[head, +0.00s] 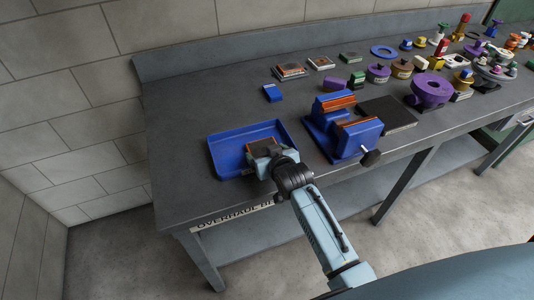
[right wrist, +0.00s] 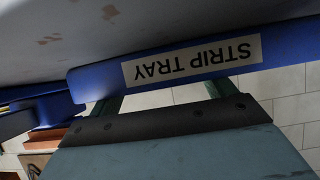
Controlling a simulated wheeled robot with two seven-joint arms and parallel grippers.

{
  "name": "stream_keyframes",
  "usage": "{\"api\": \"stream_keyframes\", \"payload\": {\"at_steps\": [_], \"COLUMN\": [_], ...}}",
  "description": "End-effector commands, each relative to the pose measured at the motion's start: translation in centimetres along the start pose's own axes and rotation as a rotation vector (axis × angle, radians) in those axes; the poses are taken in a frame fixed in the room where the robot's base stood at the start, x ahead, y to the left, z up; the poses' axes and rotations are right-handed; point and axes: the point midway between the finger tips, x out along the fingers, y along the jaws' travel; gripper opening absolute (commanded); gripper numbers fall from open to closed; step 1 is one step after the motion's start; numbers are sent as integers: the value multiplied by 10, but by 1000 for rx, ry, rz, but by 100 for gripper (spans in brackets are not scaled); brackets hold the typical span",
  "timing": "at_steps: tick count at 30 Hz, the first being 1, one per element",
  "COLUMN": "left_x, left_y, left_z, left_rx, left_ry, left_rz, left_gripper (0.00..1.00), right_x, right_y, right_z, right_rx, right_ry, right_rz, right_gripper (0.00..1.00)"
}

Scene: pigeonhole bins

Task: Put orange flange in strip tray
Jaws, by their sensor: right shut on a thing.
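The strip tray (head: 222,160) is a shallow blue tray at the near left of the bench. Its front wall with the upside-down label STRIP TRAY (right wrist: 192,60) crosses the right wrist view. My right gripper (head: 262,149) is at the tray's right part, over its inside in the head view. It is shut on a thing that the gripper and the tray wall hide. In the right wrist view the fingers stand well apart and their tips pass behind the tray wall. I cannot make out the orange flange for certain. My left gripper is not in view.
A blue vise (head: 345,132) with orange jaws stands just right of the tray, beside a dark flat plate (head: 389,115). A small blue block (head: 272,93) lies behind the tray. Several coloured parts crowd the bench's far right. The bench's left rear is clear.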

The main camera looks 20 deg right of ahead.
Motion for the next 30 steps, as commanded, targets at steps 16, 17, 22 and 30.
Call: {"api": "stream_keyframes", "payload": {"at_steps": [16,17,22,30], "left_x": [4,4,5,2], "left_y": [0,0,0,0], "left_z": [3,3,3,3], "left_rx": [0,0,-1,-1], "left_ry": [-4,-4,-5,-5], "left_rz": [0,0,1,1], "left_gripper": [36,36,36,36], "right_x": [6,6,6,3], "right_y": [0,0,0,0], "right_z": [20,20,20,15], "right_rx": [3,3,3,4], "right_ry": [-23,-23,-23,-22], "right_rz": [-1,-1,0,0], "right_gripper": [88,92,100,100]}}
